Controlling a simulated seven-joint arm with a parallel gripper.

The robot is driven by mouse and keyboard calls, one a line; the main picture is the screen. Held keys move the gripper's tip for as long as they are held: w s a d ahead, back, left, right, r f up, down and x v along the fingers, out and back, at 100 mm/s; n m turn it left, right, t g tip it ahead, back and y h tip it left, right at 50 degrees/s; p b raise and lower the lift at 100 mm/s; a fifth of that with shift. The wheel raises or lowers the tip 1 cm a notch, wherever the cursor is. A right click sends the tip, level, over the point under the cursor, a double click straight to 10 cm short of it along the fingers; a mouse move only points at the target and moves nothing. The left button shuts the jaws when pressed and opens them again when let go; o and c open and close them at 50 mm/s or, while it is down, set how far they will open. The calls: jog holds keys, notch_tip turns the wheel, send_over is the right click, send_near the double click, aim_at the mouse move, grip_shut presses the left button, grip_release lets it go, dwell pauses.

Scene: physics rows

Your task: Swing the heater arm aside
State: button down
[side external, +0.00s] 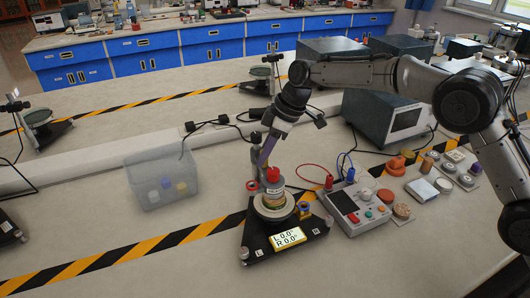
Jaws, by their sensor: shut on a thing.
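A black three-cornered stand (262,244) sits on the near bench, with a lit display (287,242) reading L 0.0° and R 0.0°. A round platform on it bears a labelled jar with a red top (273,176). A grey upright (255,155), seemingly part of the heater arm, rises just behind the jar, with a red knob (252,186) low at its left. My gripper (264,162) points down at this upright, just above the red top. It is shut on what looks like the heater arm; the exact contact is small and partly hidden.
A translucent bin (161,179) with small containers stands at the left. A control box (357,207) with red and blue leads is close on the right, beside several knobs and pucks. A grey instrument (387,117) stands behind. Bench between bin and stand is mostly clear.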

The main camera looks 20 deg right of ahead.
jog(key=a+m, duration=0.1)
jog(key=m+t, duration=0.1)
jog(key=m, duration=0.1)
jog(key=shift+w+a+m+h, duration=0.15)
jog(key=shift+a+m+h, duration=0.15)
jog(key=shift+a, duration=0.1)
jog(key=shift+w+a+m+t+h, duration=0.25)
jog(key=shift+w+a+m+h, duration=0.4)
jog(key=shift+m, duration=1.15)
jog(key=shift+w+a+m+t+h, duration=0.2)
jog(key=shift+w+a+m+h, duration=0.45)
jog(key=shift+m, duration=1.15)
jog(key=shift+w+a+m+t+h, duration=0.25)
jog(key=shift+w+a+m+h, duration=0.35)
jog(key=shift+m, duration=1.2)
jog(key=shift+w+d, duration=0.1)
jog(key=c, duration=0.7)
grip_release()
jog(key=shift+c, duration=0.2)
jog(key=v, duration=0.7)
jog(key=shift+r, duration=0.3)
